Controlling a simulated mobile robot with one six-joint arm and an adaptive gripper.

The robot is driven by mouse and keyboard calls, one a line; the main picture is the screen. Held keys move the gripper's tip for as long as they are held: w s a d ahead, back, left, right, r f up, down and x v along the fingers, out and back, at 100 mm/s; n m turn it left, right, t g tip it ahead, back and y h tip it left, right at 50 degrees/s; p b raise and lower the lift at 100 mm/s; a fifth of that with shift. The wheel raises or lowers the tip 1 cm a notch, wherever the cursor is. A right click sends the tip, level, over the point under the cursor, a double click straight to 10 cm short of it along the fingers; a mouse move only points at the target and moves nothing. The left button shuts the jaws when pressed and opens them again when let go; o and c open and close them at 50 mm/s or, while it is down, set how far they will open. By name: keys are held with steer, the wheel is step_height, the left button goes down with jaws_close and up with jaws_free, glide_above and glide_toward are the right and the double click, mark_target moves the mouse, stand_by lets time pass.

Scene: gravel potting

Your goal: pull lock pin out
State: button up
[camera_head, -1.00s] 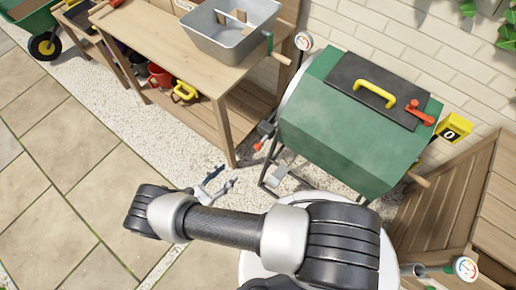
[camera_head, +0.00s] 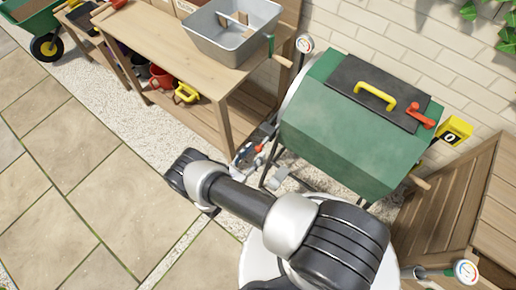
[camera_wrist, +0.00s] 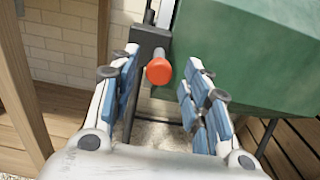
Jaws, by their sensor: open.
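The lock pin has an orange-red round knob (camera_wrist: 159,71), which shows near the middle of the wrist view in front of a dark bracket (camera_wrist: 149,40). The knob also shows small in the head view (camera_head: 258,148), at the left side of the green drum (camera_head: 345,130). My gripper (camera_wrist: 164,90) is open, with its blue-padded fingers on either side of the knob in the picture. No contact between fingers and knob shows.
A wooden bench (camera_head: 150,50) with a grey metal tub (camera_head: 230,38) stands left of the drum. A bench leg (camera_wrist: 22,85) is close on the left in the wrist view. A wooden crate (camera_head: 440,210) stands at right. Paving on the left is clear.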

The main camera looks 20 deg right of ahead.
mark_target(257, 151)
steer(key=shift+x, duration=1.55)
jaws_close()
